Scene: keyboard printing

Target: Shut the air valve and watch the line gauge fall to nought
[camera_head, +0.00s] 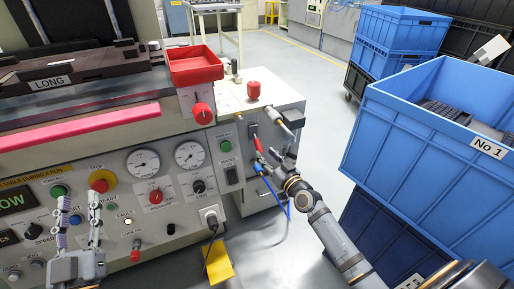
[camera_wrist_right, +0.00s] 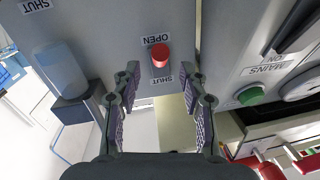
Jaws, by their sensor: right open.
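A red valve knob (camera_wrist_right: 160,55) sits on a grey face between OPEN and SHUT labels in the right wrist view. A red handle also shows on the side cabinet (camera_head: 258,144) in the head view. My right gripper (camera_wrist_right: 163,85) is open, its fingers apart on either side below the knob, with nothing between them. In the head view it is at the cabinet's front (camera_head: 278,160). Two round dial gauges (camera_head: 143,161) and (camera_head: 189,155) are on the panel; their readings are too small to tell. My left gripper (camera_head: 79,208) is open and empty before the panel's lower left.
A blue hose (camera_head: 273,190) hangs beside my right gripper. A clear bowl (camera_wrist_right: 60,70) and a green MAINS ON button (camera_wrist_right: 251,95) flank the knob. Blue crates (camera_head: 430,150) stand close on the right. A red tray (camera_head: 194,66) sits atop the machine.

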